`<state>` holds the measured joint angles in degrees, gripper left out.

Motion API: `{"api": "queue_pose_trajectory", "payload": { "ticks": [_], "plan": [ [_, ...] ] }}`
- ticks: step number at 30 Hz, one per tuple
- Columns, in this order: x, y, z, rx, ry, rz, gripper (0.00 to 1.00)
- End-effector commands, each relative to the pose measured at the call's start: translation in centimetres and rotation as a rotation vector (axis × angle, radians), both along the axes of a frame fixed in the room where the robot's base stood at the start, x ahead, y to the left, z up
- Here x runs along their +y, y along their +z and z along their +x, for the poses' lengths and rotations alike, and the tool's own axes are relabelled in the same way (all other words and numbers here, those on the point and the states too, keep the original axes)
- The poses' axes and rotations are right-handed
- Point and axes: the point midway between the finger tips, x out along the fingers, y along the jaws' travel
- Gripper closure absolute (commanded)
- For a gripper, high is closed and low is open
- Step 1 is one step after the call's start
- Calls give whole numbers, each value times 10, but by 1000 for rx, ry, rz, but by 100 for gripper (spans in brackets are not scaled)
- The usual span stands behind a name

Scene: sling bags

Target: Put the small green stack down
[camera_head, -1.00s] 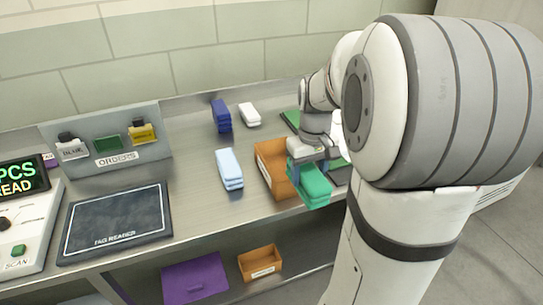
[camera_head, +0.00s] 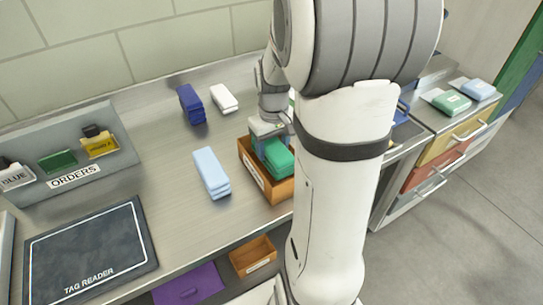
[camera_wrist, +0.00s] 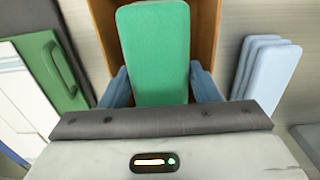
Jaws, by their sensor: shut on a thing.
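The small green stack (camera_head: 274,157) is held by my gripper (camera_head: 266,139) at the orange-brown open box (camera_head: 278,192) on the steel counter. In the wrist view the green stack (camera_wrist: 153,50) sits between the two blue fingers (camera_wrist: 163,88), and the box walls (camera_wrist: 204,32) show on both sides of it. The stack appears over or partly inside the box; I cannot tell whether it touches the box floor. My arm hides the counter to the right of the box.
A light blue stack (camera_head: 211,172) lies left of the box. A dark blue stack (camera_head: 191,104) and a white stack (camera_head: 224,97) lie behind. The tag reader (camera_head: 88,252) and orders rack (camera_head: 72,160) are at left. Green and light blue stacks sit on drawers at right.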

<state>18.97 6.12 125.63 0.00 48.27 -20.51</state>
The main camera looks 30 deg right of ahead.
Motion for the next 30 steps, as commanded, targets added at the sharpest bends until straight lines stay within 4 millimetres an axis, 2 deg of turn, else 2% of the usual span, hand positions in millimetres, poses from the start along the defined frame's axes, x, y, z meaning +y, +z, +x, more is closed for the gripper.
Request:
{"api": "queue_pose_trajectory", "payload": {
  "ticks": [9,21,22,25,30],
  "plan": [
    [1,-37,0,1,2,0,75],
    [1,-44,1,-1,3,0,75],
    [1,-43,0,-1,3,0,42],
    [1,-43,0,-1,3,0,35],
    [2,-43,0,-1,4,0,35]
  ]
}}
